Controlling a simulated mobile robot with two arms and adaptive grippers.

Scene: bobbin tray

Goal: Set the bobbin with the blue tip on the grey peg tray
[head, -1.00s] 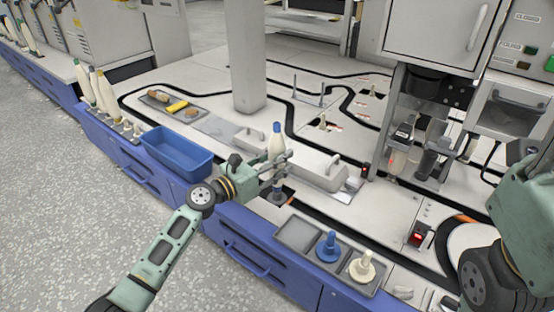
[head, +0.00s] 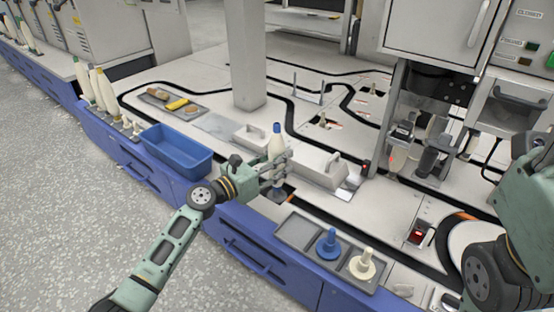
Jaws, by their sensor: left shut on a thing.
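The bobbin with the blue tip (head: 276,143) is pale cream and stands upright in the middle of the head view. My left gripper (head: 277,167) is shut on its lower part, and the fingers hide that part. My right gripper is out of the picture; only part of that arm shows at the right edge.
A grey holder (head: 292,230) with a blue peg piece (head: 328,244) and a cream one (head: 362,264) lies at the front edge. A blue bin (head: 178,150) is left of my gripper. White covers (head: 318,165) stand close behind the bobbin. More bobbins (head: 97,91) stand far left.

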